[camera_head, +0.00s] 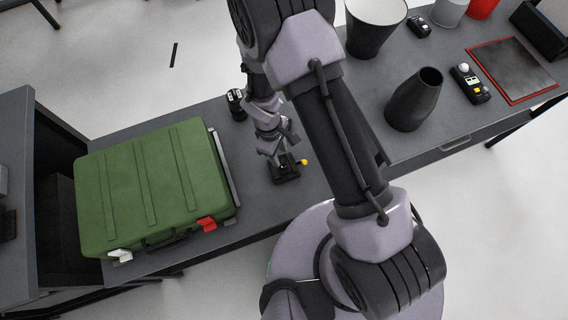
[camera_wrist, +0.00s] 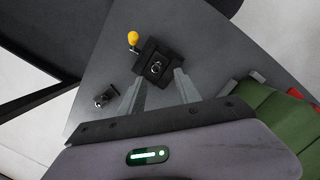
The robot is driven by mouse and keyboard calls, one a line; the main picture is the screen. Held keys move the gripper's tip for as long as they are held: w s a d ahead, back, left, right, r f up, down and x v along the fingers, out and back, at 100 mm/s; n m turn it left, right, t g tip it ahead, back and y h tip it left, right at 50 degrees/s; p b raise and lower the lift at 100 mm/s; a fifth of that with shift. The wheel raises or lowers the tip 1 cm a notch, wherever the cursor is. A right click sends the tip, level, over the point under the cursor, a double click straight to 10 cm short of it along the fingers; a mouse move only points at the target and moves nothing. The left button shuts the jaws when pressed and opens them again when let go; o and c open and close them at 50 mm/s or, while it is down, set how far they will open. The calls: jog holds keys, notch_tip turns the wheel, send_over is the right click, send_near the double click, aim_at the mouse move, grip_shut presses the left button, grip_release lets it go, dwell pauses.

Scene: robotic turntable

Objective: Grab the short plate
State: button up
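A dark block with a yellow knob (camera_head: 286,174) lies on the grey table, just below my gripper (camera_head: 283,152). I cannot tell for sure that it is the short plate. In the wrist view the block (camera_wrist: 157,62) has a square black body with a small ring on top, and its knob sticks out at the upper left. My gripper (camera_wrist: 161,76) shows two grey fingers spread apart, pointing at the block, with nothing seen held between them. I cannot tell whether the fingers touch it. A small dark part (camera_wrist: 105,97) lies on the table left of the fingers.
A green case (camera_head: 145,185) with red and white latches fills the table's left part. A small black device (camera_head: 236,104) stands behind it. A dark vase (camera_head: 414,100), a grey bucket (camera_head: 374,28) and a red-edged panel (camera_head: 512,70) are at the right. My arm hides the middle.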

aim_at(284, 161)
jog(key=f+b, duration=0.1)
jog(key=f, duration=0.1)
jog(key=d+f+b, duration=0.1)
jog(key=f, duration=0.1)
jog(key=f+b, duration=0.1)
jog(key=f, duration=0.2)
jog(key=shift+d, duration=0.3)
jog(key=shift+r, duration=0.15)
jog(key=shift+c, duration=0.2)
grip_shut()
